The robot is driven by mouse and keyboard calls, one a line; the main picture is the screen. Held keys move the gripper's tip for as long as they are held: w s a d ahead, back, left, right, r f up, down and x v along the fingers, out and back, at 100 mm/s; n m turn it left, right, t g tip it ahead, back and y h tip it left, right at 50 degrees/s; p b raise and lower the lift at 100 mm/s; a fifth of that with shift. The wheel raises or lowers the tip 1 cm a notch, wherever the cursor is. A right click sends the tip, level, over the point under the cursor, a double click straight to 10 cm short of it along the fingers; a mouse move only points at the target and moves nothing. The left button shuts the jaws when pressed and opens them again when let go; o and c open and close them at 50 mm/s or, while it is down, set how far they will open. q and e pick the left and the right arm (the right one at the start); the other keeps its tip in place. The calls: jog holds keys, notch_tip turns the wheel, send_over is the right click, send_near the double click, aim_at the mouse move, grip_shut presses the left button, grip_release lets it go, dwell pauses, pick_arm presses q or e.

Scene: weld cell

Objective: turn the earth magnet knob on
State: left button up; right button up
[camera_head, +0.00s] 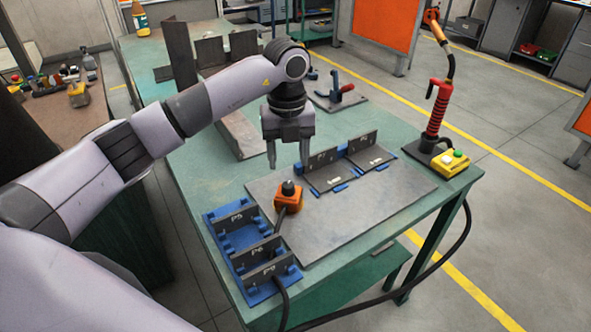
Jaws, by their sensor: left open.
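The earth magnet (287,200) is an orange block on the grey steel plate, near the plate's left side. Its black knob (289,187) stands on top, and a dark cable runs from the block toward the front. Which way the knob is turned cannot be told. My left gripper (287,160) points down, open and empty, above and a little behind the knob, apart from it. My right gripper does not show.
A blue rack (222,236) with dark metal pieces stands at the plate's left. Angle brackets (327,172) stand on the plate's (345,222) back part. A red torch (436,110) and a yellow button box (452,165) are at the right. The plate's front right is clear.

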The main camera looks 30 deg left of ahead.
aim_at(288, 185)
pick_arm(q)
jog(key=f, duration=0.6)
jog(key=shift+s+f, duration=0.2)
jog(key=shift+f, duration=0.15)
grip_shut()
